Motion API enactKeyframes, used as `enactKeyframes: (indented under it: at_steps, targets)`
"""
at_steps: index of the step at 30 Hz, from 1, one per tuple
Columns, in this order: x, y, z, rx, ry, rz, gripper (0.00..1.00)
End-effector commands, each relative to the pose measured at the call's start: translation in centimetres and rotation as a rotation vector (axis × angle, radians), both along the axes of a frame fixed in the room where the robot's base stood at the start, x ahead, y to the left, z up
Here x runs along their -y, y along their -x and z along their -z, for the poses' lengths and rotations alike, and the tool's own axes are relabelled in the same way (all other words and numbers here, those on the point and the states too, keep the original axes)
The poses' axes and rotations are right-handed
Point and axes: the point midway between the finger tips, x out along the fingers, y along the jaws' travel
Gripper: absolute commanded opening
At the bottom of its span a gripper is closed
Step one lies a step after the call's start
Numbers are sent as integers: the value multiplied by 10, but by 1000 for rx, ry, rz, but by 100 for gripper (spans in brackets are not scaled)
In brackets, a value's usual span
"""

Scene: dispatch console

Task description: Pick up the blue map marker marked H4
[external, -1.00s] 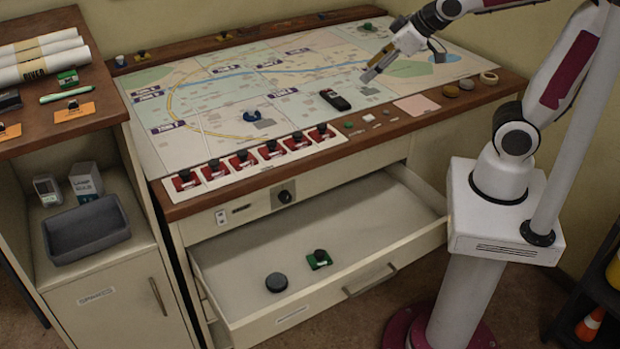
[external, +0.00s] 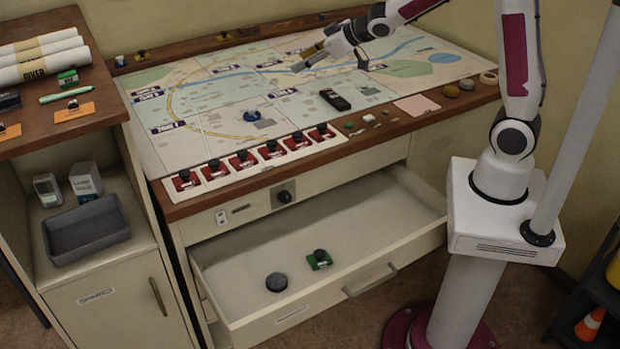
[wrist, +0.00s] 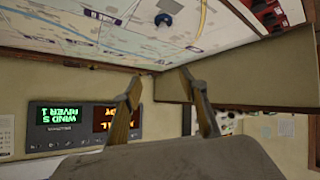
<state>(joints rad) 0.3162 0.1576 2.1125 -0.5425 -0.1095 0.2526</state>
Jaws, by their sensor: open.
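A blue map marker (external: 251,115) stands on the map (external: 215,110), left of its middle, in the external view. No H4 marking is readable on it. A blue-topped piece, which looks like the same marker, shows near the top of the wrist view (wrist: 165,15). My gripper (external: 330,64) is above the back middle of the map, to the right of and behind the blue marker. In the wrist view my gripper's fingers (wrist: 160,82) are spread apart with nothing between them.
A black handset (external: 335,100) lies on the map right of the marker. The drawer (external: 370,225) below is open, holding a dark puck and a green-based piece. The wrist view shows a lit display panel (wrist: 85,128).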

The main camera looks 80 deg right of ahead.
Motion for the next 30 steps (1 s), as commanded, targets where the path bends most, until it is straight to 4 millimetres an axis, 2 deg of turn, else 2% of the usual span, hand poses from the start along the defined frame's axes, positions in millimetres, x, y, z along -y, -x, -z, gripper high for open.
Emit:
enactKeyframes:
  at_steps: [6,15,24,30]
  targets:
    - [18,-33,27,41,-11,-39,43]
    - [35,-69,70,101,-46,-108,43]
    - [47,-92,119,158,-109,-184,43]
    - [51,-99,152,193,-162,-233,43]
